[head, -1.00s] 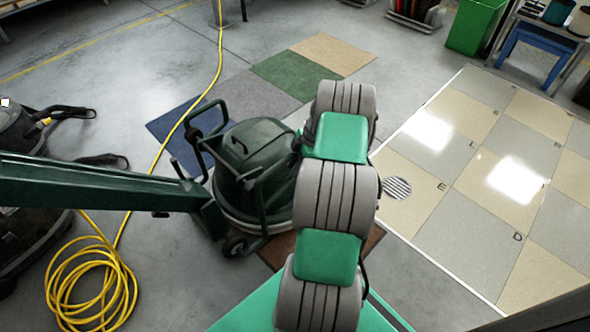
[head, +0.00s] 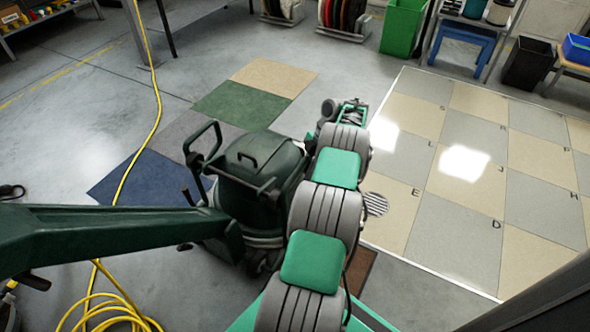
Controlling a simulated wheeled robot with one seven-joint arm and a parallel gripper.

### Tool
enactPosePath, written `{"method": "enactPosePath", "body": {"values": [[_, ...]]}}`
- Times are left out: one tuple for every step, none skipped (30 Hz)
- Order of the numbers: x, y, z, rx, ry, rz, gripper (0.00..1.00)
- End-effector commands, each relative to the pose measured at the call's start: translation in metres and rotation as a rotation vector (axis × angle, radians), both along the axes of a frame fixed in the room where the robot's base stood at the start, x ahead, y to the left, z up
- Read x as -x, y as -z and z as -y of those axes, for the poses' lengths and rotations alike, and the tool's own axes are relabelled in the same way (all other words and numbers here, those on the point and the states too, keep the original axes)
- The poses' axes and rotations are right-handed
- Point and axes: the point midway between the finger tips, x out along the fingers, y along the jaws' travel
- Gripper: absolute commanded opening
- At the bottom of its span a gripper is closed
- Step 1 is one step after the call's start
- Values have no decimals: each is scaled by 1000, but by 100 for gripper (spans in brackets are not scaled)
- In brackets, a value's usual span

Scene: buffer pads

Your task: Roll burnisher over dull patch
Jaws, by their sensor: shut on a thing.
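The burnisher (head: 262,165) is a dark green wheeled machine with a rounded body and tube handles. It stands upright on the floor, left of my arm. A long dark green beam reaches from the left edge to its lower side. My gripper (head: 345,112) shows small at the far end of my grey and green arm, shut on the burnisher; the arm hides its fingertips and the contact. The beige and grey tiled floor (head: 455,205) lies right of my arm, with letters and bright glare spots. I cannot tell which part is the dull patch.
A yellow cable (head: 140,150) runs across the floor and coils at the lower left. Blue, grey, green and beige mats (head: 243,100) lie behind the burnisher. A brown mat (head: 360,270) and a round grate (head: 375,204) lie near my arm. A green bin (head: 403,27) stands at the back.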

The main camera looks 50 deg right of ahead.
Motion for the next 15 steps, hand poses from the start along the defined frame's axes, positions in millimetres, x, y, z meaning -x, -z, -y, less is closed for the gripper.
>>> {"method": "enactPosePath", "body": {"values": [[-6,-7,2,11,-11,13,0],[-6,-7,3,11,-11,13,0],[-5,-7,4,12,-12,15,0],[-5,-7,5,12,-13,15,0],[-5,-7,5,12,-13,16,0],[-4,-7,5,12,-13,16,0],[-4,-7,5,12,-13,16,0],[-4,-7,6,12,-13,16,0],[-4,-7,6,13,-13,15,0],[-4,-7,6,13,-13,16,0],[-4,-7,6,13,-13,16,0],[-4,-8,6,14,-13,17,0],[-4,-8,6,14,-13,17,0],[-4,-8,6,14,-13,17,0],[-4,-8,6,14,-13,17,24]]}}
